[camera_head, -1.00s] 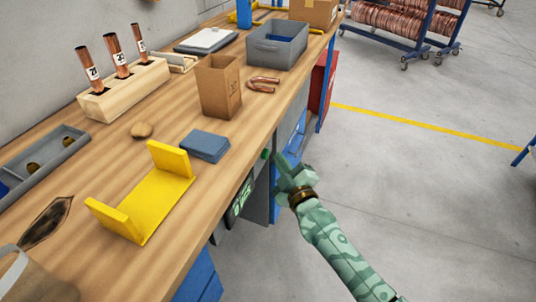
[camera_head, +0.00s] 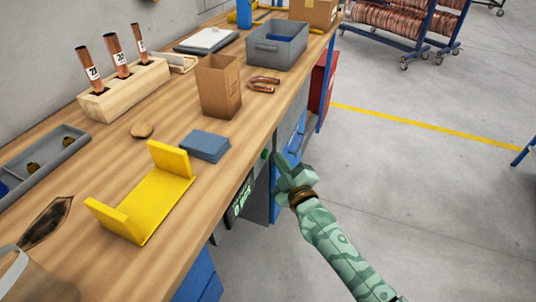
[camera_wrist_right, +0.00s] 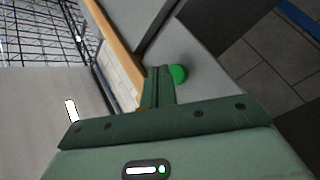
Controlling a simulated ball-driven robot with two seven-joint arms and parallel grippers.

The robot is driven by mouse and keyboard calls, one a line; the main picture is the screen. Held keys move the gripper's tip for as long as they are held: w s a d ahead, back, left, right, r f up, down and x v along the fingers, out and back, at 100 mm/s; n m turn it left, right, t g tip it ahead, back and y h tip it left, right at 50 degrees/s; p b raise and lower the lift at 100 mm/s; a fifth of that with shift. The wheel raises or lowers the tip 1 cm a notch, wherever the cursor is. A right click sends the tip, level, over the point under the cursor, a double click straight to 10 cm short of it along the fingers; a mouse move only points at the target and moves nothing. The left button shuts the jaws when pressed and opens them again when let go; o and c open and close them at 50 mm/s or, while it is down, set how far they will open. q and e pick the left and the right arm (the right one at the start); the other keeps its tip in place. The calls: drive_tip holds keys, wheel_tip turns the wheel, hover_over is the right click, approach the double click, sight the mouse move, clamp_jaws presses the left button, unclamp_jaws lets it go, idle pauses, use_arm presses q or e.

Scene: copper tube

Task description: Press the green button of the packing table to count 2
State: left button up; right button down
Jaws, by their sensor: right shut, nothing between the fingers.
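The green button (camera_head: 265,154) sits on the front side of the packing table (camera_head: 205,235), below the worktop edge. It also shows in the right wrist view as a round green knob (camera_wrist_right: 178,74). My right gripper (camera_head: 280,160) is shut and empty, with its fingertips just right of the button in the head view. In the right wrist view the shut fingers (camera_wrist_right: 158,84) overlap the button's left edge; I cannot tell whether they touch it. A dark display with green digits (camera_head: 240,204) is beside the button; its digits are too small to read surely. My left gripper is not in view.
On the worktop are a yellow bracket (camera_head: 160,203), a blue-grey block (camera_head: 205,146), a cardboard box (camera_head: 219,88), a grey bin (camera_head: 277,48) and a wooden block with copper tubes (camera_head: 125,88).

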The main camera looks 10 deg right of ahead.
idle(0.7)
drive_tip(key=shift+w+a, duration=0.2)
drive_tip(key=shift+a, duration=0.15)
drive_tip(key=shift+w+a, duration=0.3)
drive_tip(key=shift+a, duration=0.15)
idle(0.7)
drive_tip(key=shift+p, duration=0.3)
drive_tip(key=shift+s+d, duration=0.55)
drive_tip(key=shift+d, duration=0.2)
